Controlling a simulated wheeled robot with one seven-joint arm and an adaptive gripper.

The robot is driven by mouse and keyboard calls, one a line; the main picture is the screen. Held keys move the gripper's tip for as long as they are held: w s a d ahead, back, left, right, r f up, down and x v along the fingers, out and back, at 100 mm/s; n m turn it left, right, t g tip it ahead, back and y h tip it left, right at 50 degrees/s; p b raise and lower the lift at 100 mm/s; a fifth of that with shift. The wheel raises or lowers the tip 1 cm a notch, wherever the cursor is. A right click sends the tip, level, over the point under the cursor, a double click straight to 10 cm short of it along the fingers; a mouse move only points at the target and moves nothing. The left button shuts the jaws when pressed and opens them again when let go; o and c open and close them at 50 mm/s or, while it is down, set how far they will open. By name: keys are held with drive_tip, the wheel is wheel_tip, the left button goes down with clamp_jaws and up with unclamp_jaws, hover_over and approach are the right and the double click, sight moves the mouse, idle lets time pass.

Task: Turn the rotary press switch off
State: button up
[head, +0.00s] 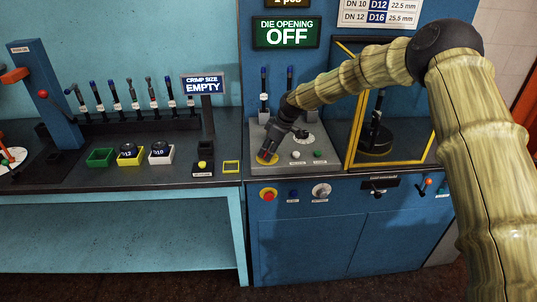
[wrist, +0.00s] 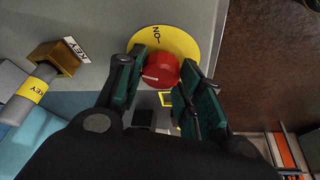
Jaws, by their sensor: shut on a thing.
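The rotary switch is a red knob (wrist: 160,72) with a white mark, on a round yellow plate (wrist: 182,41) whose rotated lettering seems to read "ON". In the head view the yellow plate (head: 266,159) sits at the front left of the grey panel on the blue press. My gripper (wrist: 164,70) is shut on the red knob, one dark green finger pad on each side of it. In the head view my gripper (head: 270,152) reaches down to the plate and hides the knob. A sign (head: 287,34) above reads "DIE OPENING OFF".
A brass-coloured block (wrist: 54,57) marked KEY and a grey cylinder (wrist: 28,95) with a yellow KEY band lie left of the knob. A yellow-framed guard (head: 350,120) stands right of the panel. A red button (head: 268,194) is on the press front below. Dies and levers line the left bench.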

drive_tip(key=n+g+b, duration=0.1)
drive_tip(key=n, duration=0.1)
drive_tip(key=n+b, duration=0.1)
drive_tip(key=n, duration=0.2)
drive_tip(key=shift+w+d+g, duration=0.1)
drive_tip(key=shift+w+g, duration=0.05)
drive_tip(key=shift+g, duration=0.25)
drive_tip(key=shift+c, duration=0.2)
drive_tip(key=shift+o, duration=0.2)
drive_tip(key=shift+c, duration=0.2)
drive_tip(key=o, duration=1)
drive_tip(key=shift+o, duration=0.2)
drive_tip(key=shift+r, duration=0.15)
drive_tip(key=v, duration=1.1)
drive_tip(key=shift+d+r, duration=0.25)
drive_tip(key=shift+d, duration=0.1)
drive_tip(key=shift+w, duration=0.1)
